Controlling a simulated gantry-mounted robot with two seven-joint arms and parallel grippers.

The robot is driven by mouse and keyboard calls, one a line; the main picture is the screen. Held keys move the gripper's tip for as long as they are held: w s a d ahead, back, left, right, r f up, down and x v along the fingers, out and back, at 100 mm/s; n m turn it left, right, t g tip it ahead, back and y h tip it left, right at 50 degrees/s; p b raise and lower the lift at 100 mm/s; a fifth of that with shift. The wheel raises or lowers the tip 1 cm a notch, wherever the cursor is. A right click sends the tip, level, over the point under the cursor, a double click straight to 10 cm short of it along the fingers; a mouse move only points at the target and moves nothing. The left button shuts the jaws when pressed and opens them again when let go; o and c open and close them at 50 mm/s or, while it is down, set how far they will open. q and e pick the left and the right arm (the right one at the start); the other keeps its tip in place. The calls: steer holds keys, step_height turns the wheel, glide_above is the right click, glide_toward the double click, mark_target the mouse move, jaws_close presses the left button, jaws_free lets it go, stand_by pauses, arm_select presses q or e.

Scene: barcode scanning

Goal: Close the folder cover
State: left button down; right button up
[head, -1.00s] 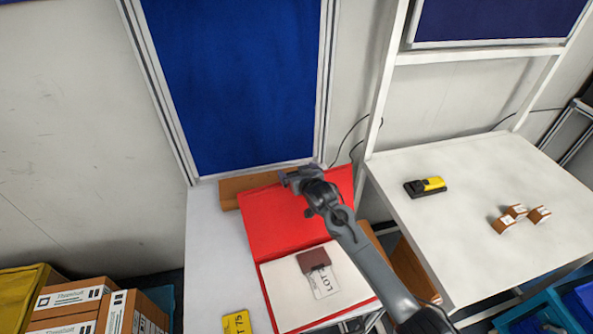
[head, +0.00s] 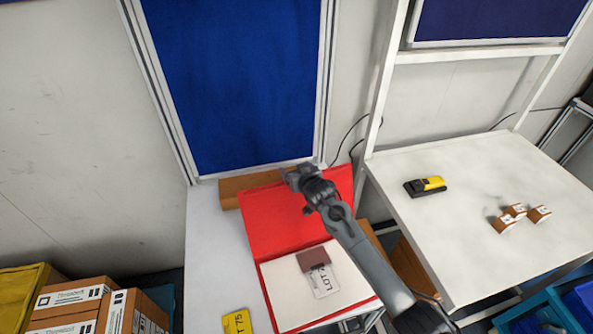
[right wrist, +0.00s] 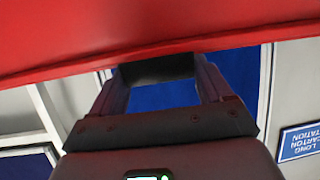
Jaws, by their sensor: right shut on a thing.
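The red folder lies open on the white table, its cover (head: 275,222) at the back and its inside with white paper (head: 285,290) at the front. A brown piece with a LOT label (head: 322,281) lies on the paper. My right gripper (head: 292,176) is at the far edge of the cover and is shut on that edge. In the right wrist view the red cover (right wrist: 150,35) fills the top, and its edge runs across the fingers (right wrist: 158,75). The fingertips are hidden behind the cover. My left gripper is not in view.
A brown block (head: 232,190) stands behind the folder. A yellow tag (head: 236,322) lies at the front left. Cartons (head: 75,300) stand at lower left.

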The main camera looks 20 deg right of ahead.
steer(key=shift+c, duration=1.4)
steer(key=shift+s+r+t+p, duration=0.2)
steer(key=shift+s+t+p, duration=0.15)
steer(key=shift+s, duration=0.25)
steer(key=s+d+t+b, duration=0.1)
steer(key=s+t, duration=0.5)
steer(key=s, duration=1)
steer(key=shift+s+d+r+y+b, duration=0.2)
steer(key=shift+s+r+y+b, duration=0.1)
steer(key=shift+b, duration=0.6)
steer(key=shift+t, duration=0.25)
